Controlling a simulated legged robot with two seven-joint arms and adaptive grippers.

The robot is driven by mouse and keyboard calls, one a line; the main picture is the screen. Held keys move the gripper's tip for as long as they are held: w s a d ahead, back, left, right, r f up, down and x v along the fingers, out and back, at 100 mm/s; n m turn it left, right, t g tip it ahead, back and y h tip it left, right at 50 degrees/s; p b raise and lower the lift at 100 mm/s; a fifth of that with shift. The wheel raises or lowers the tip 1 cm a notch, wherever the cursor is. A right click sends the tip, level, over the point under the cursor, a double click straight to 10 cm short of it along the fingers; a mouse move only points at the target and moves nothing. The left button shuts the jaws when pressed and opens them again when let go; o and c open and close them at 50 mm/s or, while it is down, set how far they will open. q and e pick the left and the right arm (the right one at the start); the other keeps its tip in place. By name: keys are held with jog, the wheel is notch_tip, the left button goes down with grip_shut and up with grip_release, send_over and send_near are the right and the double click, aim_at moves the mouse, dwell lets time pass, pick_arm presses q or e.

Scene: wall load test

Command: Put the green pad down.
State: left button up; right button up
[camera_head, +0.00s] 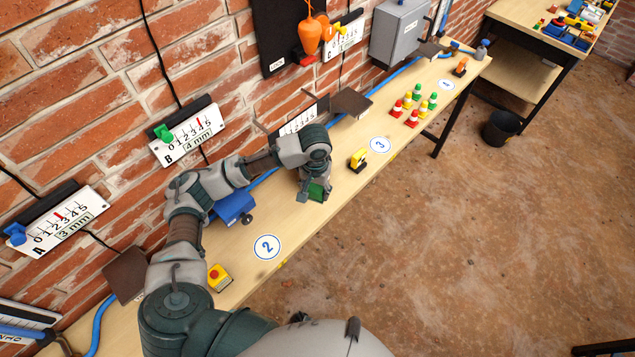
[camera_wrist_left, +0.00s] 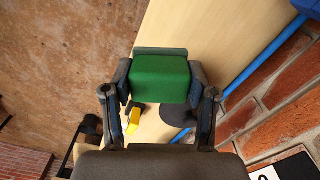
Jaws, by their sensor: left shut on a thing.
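In the head view the green pad (camera_head: 318,191) shows at the gripper's tip, above the bench's front half. I cannot tell whether the pad touches the bench (camera_head: 330,213). My right gripper is not seen in either view.
A yellow object (camera_head: 358,158) stands on the bench to the right of the gripper. A blue block (camera_head: 234,207) lies to its left, near the wall. A yellow box with a red button (camera_head: 219,277) is nearer me. Red, yellow and green pegs (camera_head: 412,107) stand farther along. Bare bench lies around the circle marked 2 (camera_head: 267,247).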

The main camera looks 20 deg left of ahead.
pick_arm(q)
jog(key=s+d+f+p, duration=0.1)
jog(key=s+f, duration=0.3)
jog(key=s, duration=0.4)
jog(key=s+d+f+p, duration=0.15)
jog(key=s+f, duration=0.25)
jog(key=s, duration=0.4)
jog(key=w+a, duration=0.2)
jog(key=w, duration=0.2)
jog(key=w+a+f, duration=0.1)
jog(key=w+a, duration=0.2)
jog(key=w, duration=0.1)
jog(key=w+a, duration=0.2)
jog(key=w, duration=0.2)
jog(key=shift+w+a+f, duration=0.2)
jog(key=shift+w+f, duration=0.15)
jog(key=shift+f, duration=0.05)
jog(key=shift+w+f, duration=0.1)
jog(key=shift+f, duration=1.7)
jog(key=o, duration=1.2)
notch_tip(320, 180, up, 12)
